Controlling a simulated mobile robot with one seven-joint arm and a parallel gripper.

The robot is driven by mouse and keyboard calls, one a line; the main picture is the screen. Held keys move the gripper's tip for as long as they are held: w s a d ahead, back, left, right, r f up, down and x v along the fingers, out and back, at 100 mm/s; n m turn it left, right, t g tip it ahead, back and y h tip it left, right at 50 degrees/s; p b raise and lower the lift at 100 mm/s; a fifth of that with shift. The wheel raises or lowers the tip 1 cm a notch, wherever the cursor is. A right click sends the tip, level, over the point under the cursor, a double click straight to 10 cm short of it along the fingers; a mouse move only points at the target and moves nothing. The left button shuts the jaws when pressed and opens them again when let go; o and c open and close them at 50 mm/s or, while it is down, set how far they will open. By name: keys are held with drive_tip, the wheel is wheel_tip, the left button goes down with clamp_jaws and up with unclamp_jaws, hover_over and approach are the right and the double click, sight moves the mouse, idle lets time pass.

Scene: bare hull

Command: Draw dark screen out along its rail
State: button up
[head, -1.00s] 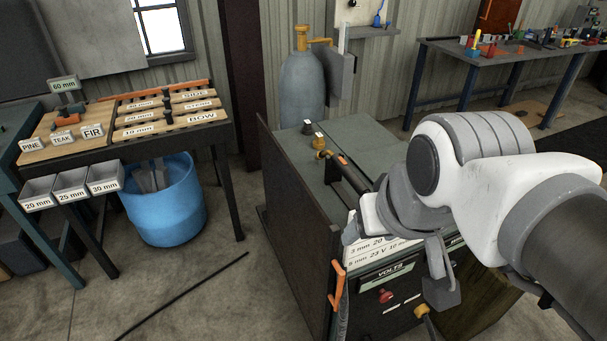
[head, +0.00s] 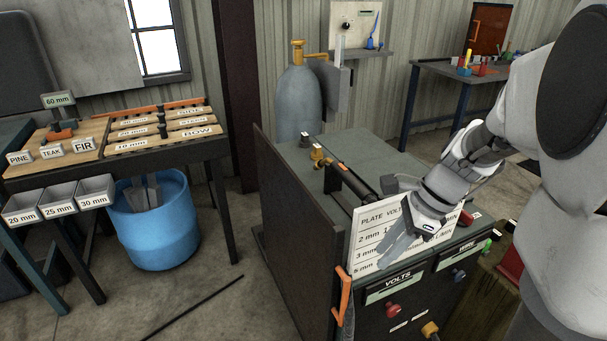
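The dark screen (head: 290,235) is an upright brown-black panel against the left side of the welding cabinet. An orange handle (head: 343,296) is at its near edge, in front of the cabinet's left front corner. A thin dark strip (head: 195,308) lies on the floor to the left of the screen; I cannot tell if it is the rail. My gripper (head: 396,250) is in front of the cabinet's white plate chart, right of and above the orange handle, apart from the screen. Its fingers point down and left; their gap is not clear.
The cabinet (head: 362,146) carries a dark bar on top and knobs on its front. A blue barrel (head: 158,225) stands under the sign bench (head: 165,150) at left. A gas cylinder (head: 298,105) stands behind. The floor between barrel and screen is clear apart from the strip.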

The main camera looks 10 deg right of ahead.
sight(345, 297)
drive_tip(key=shift+m, duration=0.3)
drive_tip(key=b+x, duration=0.5)
drive_tip(key=x, duration=1.2)
drive_tip(key=shift+w+f, duration=0.2)
drive_tip(key=shift+f, duration=0.2)
clamp_jaws()
